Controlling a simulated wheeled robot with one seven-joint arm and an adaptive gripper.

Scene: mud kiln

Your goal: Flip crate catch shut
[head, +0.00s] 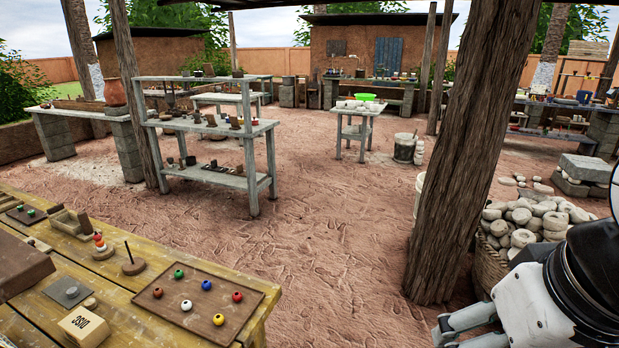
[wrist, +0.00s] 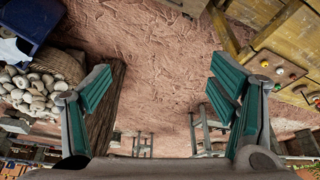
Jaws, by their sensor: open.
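My gripper (head: 462,322) is at the lower right of the head view, partly cut off by the frame. In the wrist view my gripper (wrist: 160,78) has its two green-padded fingers wide apart, with only bare ground far behind the gap. It is empty and apart from the workbench. I cannot make out a crate catch in either view. A brown box (head: 20,262) at the left edge of the head view is cut off, and no catch shows on it. A small open wooden box (head: 72,223) sits farther back on the same bench.
The yellow wooden workbench (head: 150,328) holds a bead board (head: 205,315), a ring peg (head: 131,258) and a lettered block (head: 84,325). A thick post (head: 465,150) and a basket of stones (head: 488,262) stand near my gripper. Open ground (head: 335,250) lies between.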

